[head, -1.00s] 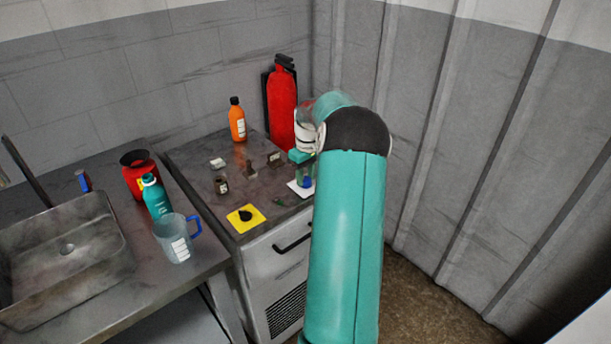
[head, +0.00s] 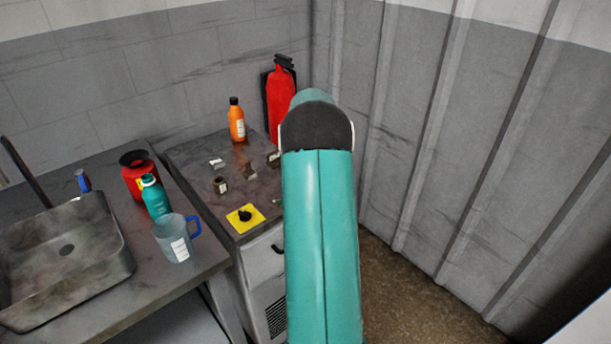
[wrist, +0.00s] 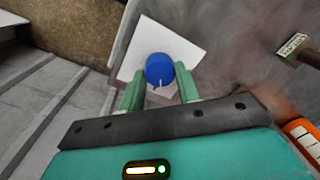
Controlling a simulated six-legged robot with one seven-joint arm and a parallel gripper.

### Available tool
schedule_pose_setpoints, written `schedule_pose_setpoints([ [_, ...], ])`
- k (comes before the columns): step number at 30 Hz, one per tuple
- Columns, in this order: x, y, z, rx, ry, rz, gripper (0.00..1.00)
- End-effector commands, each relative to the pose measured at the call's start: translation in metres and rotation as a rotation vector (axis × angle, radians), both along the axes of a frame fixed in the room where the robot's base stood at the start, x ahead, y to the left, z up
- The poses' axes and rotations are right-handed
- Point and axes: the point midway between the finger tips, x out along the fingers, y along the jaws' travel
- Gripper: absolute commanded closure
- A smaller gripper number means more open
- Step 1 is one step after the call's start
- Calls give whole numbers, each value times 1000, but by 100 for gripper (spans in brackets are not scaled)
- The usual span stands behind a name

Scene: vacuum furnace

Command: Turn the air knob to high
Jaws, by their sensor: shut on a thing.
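A round blue knob (wrist: 160,69) with a small pale mark on its near edge sits on a white square plate (wrist: 150,38) in the wrist view. My gripper (wrist: 159,76) has one green finger on each side of the knob and is shut on it. In the head view my own arm hides the blue knob, the white plate and the gripper. A black knob (head: 245,215) on a yellow square plate (head: 236,224) shows on the front of the worktop, apart from the gripper. I cannot read any label on either plate.
A red extinguisher (head: 281,100) stands behind. A jug (head: 172,240) and sink (head: 70,255) are left. A ribbed wall (head: 440,130) closes the right.

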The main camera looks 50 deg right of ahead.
Motion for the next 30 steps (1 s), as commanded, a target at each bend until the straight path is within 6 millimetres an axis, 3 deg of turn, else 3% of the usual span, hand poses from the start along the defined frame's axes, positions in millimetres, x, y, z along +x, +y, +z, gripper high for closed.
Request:
schedule_pose_setpoints([
  [10, 0, 0, 1, -1, 0, -165, 90],
  [27, 0, 0, 0, 0, -1, -198, 90],
  [28, 0, 0, 0, 0, -1, -198, 61],
  [30, 0, 0, 0, 1, -1, -198, 47],
])
